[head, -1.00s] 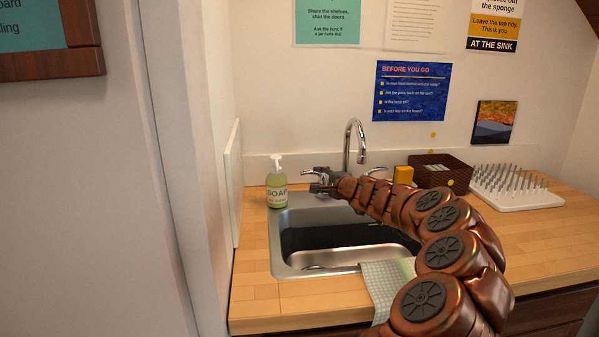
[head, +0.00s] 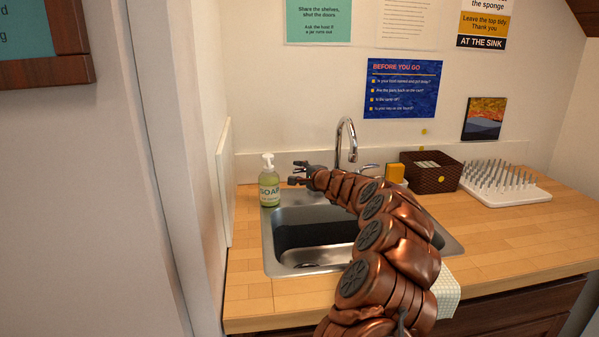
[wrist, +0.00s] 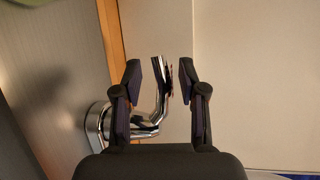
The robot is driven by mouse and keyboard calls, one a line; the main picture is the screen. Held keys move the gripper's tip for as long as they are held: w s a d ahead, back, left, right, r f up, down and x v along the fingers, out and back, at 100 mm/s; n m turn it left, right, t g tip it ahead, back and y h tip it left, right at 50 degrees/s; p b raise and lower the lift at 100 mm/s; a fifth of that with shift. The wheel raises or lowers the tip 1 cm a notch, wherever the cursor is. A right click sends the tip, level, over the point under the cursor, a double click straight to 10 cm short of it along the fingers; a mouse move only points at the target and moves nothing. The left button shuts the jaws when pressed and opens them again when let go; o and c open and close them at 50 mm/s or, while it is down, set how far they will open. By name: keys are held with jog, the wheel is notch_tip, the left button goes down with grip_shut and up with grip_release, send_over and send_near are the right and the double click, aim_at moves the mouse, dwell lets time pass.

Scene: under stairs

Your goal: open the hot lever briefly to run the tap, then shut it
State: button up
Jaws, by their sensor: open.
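The chrome tap (head: 346,140) stands behind the sink, its spout arching up. My gripper (head: 295,174) is at the tap's left side, near the soap bottle, and covers most of the left lever. In the wrist view, a chrome lever (wrist: 157,112) rises from a round base, and its end stands between the two open fingers of my gripper (wrist: 160,78). The right lever (head: 369,167) shows behind my arm. No hot marking is visible. I see no water running.
A soap bottle (head: 269,184) stands just left of my gripper. The steel sink (head: 285,262) lies below my arm. A yellow sponge (head: 395,173), a brown basket (head: 440,178) and a white spiked rack (head: 510,196) stand to the right.

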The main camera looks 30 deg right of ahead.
jog(key=shift+w, duration=0.15)
grip_shut()
dwell(0.4)
dwell(0.4)
